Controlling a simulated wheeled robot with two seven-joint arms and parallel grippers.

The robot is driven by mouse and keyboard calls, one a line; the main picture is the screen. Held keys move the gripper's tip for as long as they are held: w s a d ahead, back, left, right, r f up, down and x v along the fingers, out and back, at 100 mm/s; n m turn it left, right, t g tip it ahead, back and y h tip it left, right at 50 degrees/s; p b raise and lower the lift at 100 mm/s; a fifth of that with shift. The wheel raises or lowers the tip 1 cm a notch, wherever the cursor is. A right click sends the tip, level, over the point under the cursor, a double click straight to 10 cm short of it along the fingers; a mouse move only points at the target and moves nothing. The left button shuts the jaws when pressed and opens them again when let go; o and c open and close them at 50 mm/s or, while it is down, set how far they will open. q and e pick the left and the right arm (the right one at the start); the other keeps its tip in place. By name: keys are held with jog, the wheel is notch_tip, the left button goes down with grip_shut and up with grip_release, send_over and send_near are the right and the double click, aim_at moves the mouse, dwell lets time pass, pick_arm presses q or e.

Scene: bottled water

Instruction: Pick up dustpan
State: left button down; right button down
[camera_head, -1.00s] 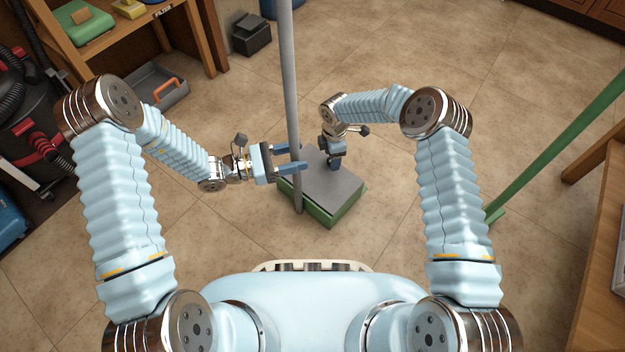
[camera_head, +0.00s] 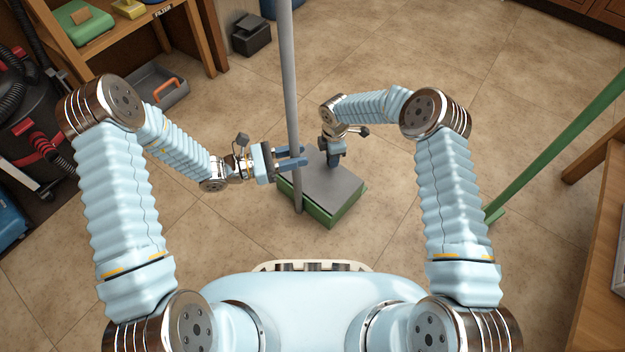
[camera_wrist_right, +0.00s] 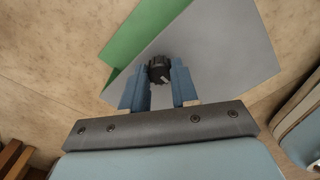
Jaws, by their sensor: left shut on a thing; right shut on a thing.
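The dustpan (camera_head: 335,186) lies on the floor in front of me, with a flat grey top and green sides. A tall grey pole (camera_head: 290,75) rises upright at its left edge; I cannot tell how its lower end joins the pan. My left gripper (camera_head: 293,157) is shut on this pole, above the pan. My right gripper (camera_head: 334,162) points down over the grey top. In the right wrist view, its blue fingers (camera_wrist_right: 160,85) are shut on a small black knob (camera_wrist_right: 160,69) on the grey plate. The green side (camera_wrist_right: 150,35) also shows there.
A green pole (camera_head: 560,145) leans at the right near a wooden table (camera_head: 600,250). A wooden shelf (camera_head: 140,47) with a grey tray (camera_head: 158,90) stands at the back left. A dark box (camera_head: 251,36) sits behind. The floor around the pan is clear.

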notch_tip(320, 180, up, 5)
jog(key=p, duration=0.5)
dwell(0.3)
dwell(0.4)
